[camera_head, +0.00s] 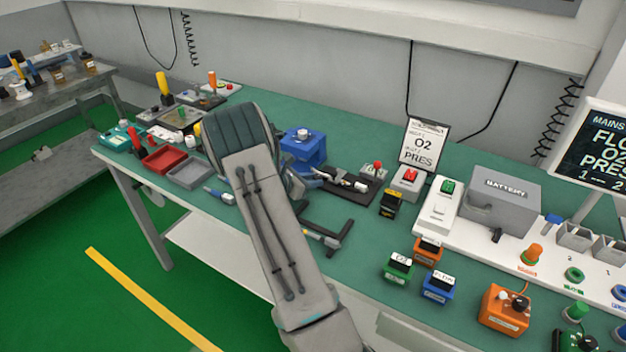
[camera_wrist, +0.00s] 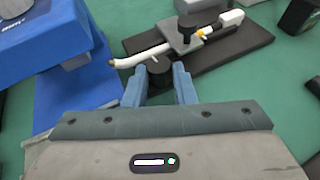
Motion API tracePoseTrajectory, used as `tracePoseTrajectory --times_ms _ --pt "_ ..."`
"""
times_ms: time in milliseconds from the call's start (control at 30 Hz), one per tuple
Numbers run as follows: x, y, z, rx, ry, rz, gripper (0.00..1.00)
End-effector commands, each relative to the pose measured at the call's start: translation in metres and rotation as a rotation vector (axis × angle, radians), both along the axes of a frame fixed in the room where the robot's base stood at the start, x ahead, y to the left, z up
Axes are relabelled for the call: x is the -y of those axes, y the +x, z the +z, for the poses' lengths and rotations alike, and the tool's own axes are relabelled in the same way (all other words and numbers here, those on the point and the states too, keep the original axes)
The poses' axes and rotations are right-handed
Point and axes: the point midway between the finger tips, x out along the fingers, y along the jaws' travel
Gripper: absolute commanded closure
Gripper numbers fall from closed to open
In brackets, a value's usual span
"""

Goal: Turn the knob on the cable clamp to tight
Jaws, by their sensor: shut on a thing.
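The cable clamp shows in the wrist view as a grey block (camera_wrist: 180,45) on a black base plate (camera_wrist: 232,48). A white cable (camera_wrist: 140,59) with a yellow band runs through it. A black round post (camera_wrist: 187,27) stands on the block. A dark round knob (camera_wrist: 159,73) sits at the near side of the clamp. My gripper (camera_wrist: 158,76) has its two blue-grey fingers on either side of this knob and is shut on it. The knob's marking cannot be read. In the head view the clamp's black plate (camera_head: 372,192) lies right of my arm, which hides part of the area.
A blue device (camera_head: 303,150) stands close left of the clamp, and also shows in the wrist view (camera_wrist: 50,40). A black-and-yellow block (camera_head: 390,204), a red-button box (camera_head: 408,182) and an O2 sign (camera_head: 424,143) stand to the right. Red (camera_head: 166,160) and grey (camera_head: 189,174) trays lie left.

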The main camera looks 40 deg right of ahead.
Motion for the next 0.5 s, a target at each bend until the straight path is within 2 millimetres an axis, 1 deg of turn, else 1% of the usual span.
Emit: tracePoseTrajectory --times_ms 33,233,500 --pt "0.0002 0.0030 0.0020 0.005 -0.004 -0.026 0.99" --pt "0.0008 0.0049 0.0021 0.005 -0.003 -0.119 0.99" --pt "-0.0001 0.0052 0.0023 0.005 0.000 -0.144 0.99"
